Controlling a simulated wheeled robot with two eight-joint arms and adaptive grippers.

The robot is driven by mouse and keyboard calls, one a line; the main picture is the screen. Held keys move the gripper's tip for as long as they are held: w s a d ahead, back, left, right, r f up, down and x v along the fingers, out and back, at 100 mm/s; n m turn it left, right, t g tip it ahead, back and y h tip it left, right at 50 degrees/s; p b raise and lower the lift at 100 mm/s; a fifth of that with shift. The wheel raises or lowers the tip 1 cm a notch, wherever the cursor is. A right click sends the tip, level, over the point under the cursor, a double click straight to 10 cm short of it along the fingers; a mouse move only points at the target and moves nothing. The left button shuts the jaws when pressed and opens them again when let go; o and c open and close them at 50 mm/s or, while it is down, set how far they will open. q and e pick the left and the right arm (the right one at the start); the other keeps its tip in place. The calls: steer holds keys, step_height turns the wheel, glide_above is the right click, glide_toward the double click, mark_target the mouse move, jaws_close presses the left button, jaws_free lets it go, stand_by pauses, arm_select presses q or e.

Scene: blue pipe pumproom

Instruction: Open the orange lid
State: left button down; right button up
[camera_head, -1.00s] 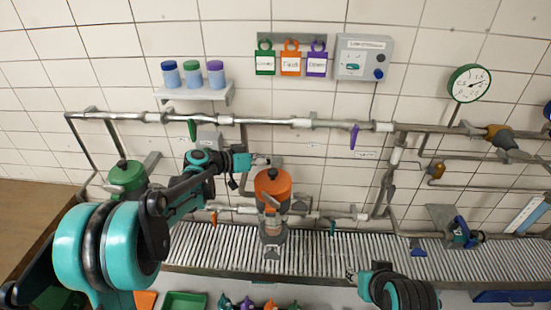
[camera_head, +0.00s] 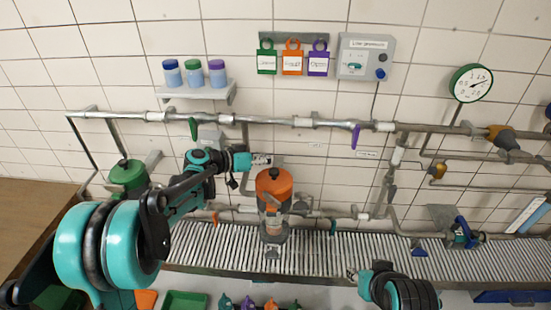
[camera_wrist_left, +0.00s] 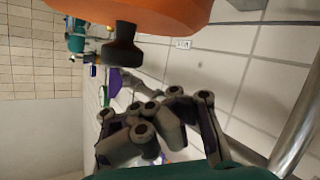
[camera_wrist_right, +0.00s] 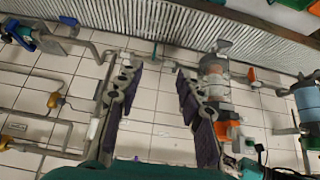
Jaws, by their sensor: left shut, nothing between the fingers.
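The orange lid (camera_head: 273,184) with a dark knob sits on top of a grey and clear vessel (camera_head: 273,226) by the wall pipes. It looks closed. In the left wrist view, the lid (camera_wrist_left: 150,14) fills the top edge, with its dark knob (camera_wrist_left: 122,48) below it. My left gripper (camera_head: 263,160) is shut and empty, just above and behind the lid in the head view. Its folded fingers (camera_wrist_left: 140,125) show apart from the knob. My right gripper (camera_wrist_right: 155,80) is open and empty, low at the front right. Its fingertips are partly hidden in the head view.
A green-lidded vessel (camera_head: 127,175) stands at the left, partly behind my left arm. Wall pipes (camera_head: 260,119) run behind the orange lid. A ribbed grey deck (camera_head: 340,245) spans below. A green tray (camera_head: 185,300) and several colored knobs lie at the front.

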steer(key=c, duration=0.5)
steer(key=shift+w+a+m, duration=0.2)
steer(key=shift+m, duration=0.2)
jaws_close()
steer(key=w+a+m+g+y, duration=0.3)
steer(key=w+a+m+y, duration=0.2)
steer(key=w+m, duration=0.25)
steer(key=w+a+m+g+y, duration=0.3)
steer(key=w+a+m+y, duration=0.3)
steer(key=m, duration=0.3)
steer(key=w+d+f+m+g+y, duration=0.2)
steer(key=w+d+f+m+y, duration=0.1)
steer(key=w+d+m+y, duration=0.15)
steer(key=a+r, duration=0.2)
steer(key=a, duration=1)
steer(key=shift+y, duration=0.35)
